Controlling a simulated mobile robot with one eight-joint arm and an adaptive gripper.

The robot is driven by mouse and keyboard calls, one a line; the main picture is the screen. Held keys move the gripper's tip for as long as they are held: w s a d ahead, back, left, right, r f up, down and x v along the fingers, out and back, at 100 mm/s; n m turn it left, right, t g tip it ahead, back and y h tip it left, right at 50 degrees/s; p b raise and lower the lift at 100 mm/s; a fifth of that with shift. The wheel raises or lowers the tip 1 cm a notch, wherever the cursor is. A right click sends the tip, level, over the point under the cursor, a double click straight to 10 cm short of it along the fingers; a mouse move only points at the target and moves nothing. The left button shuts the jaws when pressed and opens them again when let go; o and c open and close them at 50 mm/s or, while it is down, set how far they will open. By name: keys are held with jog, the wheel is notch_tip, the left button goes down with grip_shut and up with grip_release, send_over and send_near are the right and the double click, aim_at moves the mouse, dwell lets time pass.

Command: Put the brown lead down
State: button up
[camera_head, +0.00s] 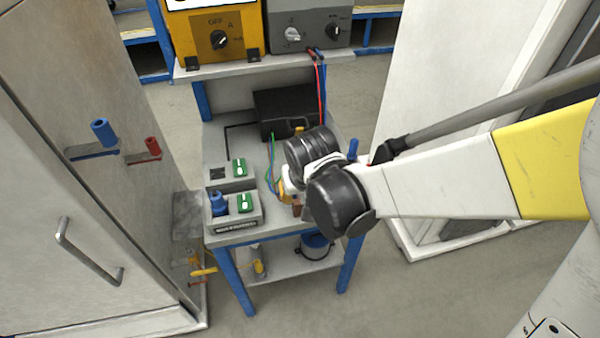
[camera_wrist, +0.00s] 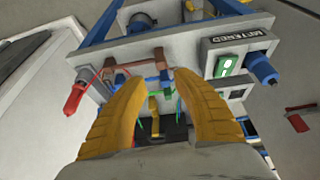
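My gripper shows in the wrist view (camera_wrist: 160,78) as two yellow fingers held apart. The space between the fingertips looks empty; green wires, a yellow plug and a blue plug show through it. The brown lead (camera_wrist: 124,68) lies just beyond the fingertips, mostly by the left finger. I cannot tell whether it touches a finger. In the head view, my gripper (camera_head: 286,188) is over the right front part of the blue-legged bench (camera_head: 236,240), largely hidden by my wrist. A small brown piece (camera_head: 297,207) shows just below it.
A box with green switches (camera_head: 245,203) and a blue plug (camera_head: 217,202) stands at the bench's front left. A black box (camera_head: 287,112) is behind. A red plug (camera_wrist: 75,98) shows left in the wrist view. Cabinets flank the bench; the left one (camera_head: 70,190) carries blue and red plugs.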

jog(key=s+d+r+m+t, duration=0.1)
jog(key=s+d+r, duration=0.2)
jog(key=d, duration=0.3)
jog(key=s+d+r+m+t, duration=0.1)
jog(key=s+d+r, duration=0.3)
jog(key=d+r, duration=0.2)
jog(key=s+d+r+m+h, duration=0.1)
jog(key=s+d+r, duration=0.3)
jog(key=d, duration=0.4)
jog(key=shift+d+r+t, duration=0.15)
jog(key=shift+d+t, duration=0.1)
jog(key=shift+t, duration=0.15)
